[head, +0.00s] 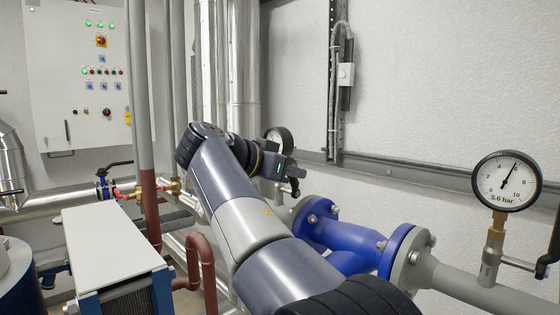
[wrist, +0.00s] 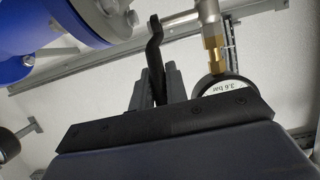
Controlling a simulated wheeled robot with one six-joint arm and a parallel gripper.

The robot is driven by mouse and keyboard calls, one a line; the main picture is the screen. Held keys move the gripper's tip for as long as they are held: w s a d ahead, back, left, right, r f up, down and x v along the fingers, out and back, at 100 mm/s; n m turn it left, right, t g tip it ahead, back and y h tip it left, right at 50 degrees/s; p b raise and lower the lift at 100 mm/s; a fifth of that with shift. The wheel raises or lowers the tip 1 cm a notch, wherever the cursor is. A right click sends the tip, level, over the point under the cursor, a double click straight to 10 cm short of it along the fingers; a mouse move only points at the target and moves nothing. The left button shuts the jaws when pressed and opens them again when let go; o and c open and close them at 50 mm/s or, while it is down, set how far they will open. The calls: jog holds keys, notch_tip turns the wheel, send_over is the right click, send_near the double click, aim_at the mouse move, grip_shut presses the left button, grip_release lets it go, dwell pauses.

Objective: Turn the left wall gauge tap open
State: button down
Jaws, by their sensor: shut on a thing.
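The left wall gauge (head: 283,136) shows only in part behind my arm in the head view. In the wrist view this gauge (wrist: 217,85) appears upside down, reading about 3.6 bar, below a brass fitting. The tap's black lever (wrist: 154,38) runs from the grey pipe down between my gripper's fingers. My gripper (wrist: 159,80) is shut on the lever, with a finger on each side of it. In the head view my gripper (head: 287,172) is beside the left gauge, and the lever's grip is mostly hidden there.
A second gauge (head: 507,181) at the right reads 5.6 bar and has its own black-handled tap. Blue flanged pipework (head: 345,235) lies close to the right of my arm. A wall rail (head: 410,174) runs behind. A control cabinet (head: 80,75) hangs at the left.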

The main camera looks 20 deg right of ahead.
jog(key=y+p, duration=0.1)
jog(key=d+r+y+p, duration=0.1)
jog(key=p, duration=0.1)
jog(key=shift+w+d+g, duration=0.1)
jog(key=shift+w+g, duration=0.1)
jog(key=shift+g, duration=0.1)
jog(key=shift+w+d+f+y+p, duration=0.15)
jog(key=shift+d+y+p, duration=0.1)
jog(key=shift+y+p, duration=0.6)
jog(key=shift+d+f+g+p, duration=0.1)
jog(key=shift+g+p, duration=0.2)
jog(key=shift+p, duration=0.05)
jog(key=shift+f, duration=0.1)
jog(key=c, duration=1.4)
grip_release()
